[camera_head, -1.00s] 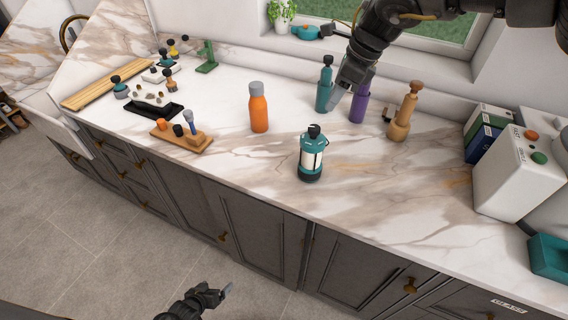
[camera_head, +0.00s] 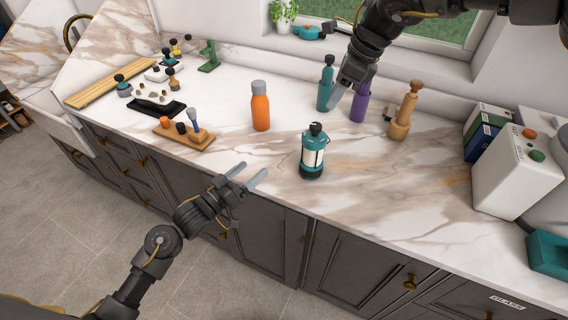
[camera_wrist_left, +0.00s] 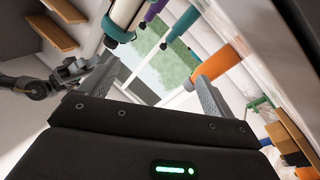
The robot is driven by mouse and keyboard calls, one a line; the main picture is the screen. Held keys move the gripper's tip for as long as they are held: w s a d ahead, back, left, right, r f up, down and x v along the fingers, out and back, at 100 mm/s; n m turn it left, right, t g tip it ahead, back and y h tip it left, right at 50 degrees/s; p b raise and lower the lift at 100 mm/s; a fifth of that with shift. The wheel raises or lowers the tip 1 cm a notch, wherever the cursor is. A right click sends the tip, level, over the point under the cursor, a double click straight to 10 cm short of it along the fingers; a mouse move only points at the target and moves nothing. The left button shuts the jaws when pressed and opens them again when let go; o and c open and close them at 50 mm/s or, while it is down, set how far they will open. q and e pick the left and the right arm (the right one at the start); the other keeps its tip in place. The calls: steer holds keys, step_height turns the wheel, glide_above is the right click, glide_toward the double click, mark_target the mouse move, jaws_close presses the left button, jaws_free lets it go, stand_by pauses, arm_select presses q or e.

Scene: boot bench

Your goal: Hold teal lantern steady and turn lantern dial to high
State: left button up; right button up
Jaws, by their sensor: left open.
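The teal lantern (camera_head: 313,152) stands upright on the marble counter near its front edge, with a pale middle and a black top. In the left wrist view the lantern (camera_wrist_left: 124,18) shows at the top, cut off by the frame. I cannot make out its dial. My left gripper (camera_head: 247,177) is open and empty, left of the lantern and apart from it, by the counter's front edge. My right gripper (camera_head: 341,98) is by the teal and purple bottles behind the lantern; its fingers are partly seen and I cannot tell whether they are open.
An orange bottle (camera_head: 260,108) stands left of the lantern. A teal bottle (camera_head: 325,88), a purple bottle (camera_head: 359,104) and a wooden mill (camera_head: 404,112) stand behind. A wooden tray (camera_head: 184,138) lies at left; a white box (camera_head: 512,170) is at right. Counter right of the lantern is clear.

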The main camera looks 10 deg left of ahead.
mark_target(305, 149)
arm_select(q)
steer(key=d+r+m+g, duration=0.2)
steer(key=d+r+m, duration=0.35)
steer(key=d, duration=0.45)
steer(key=x, duration=1.1)
steer(key=shift+w+f, duration=0.25)
steer(key=shift+f, duration=0.2)
steer(key=shift+a, duration=0.1)
steer(key=shift+c, duration=0.4)
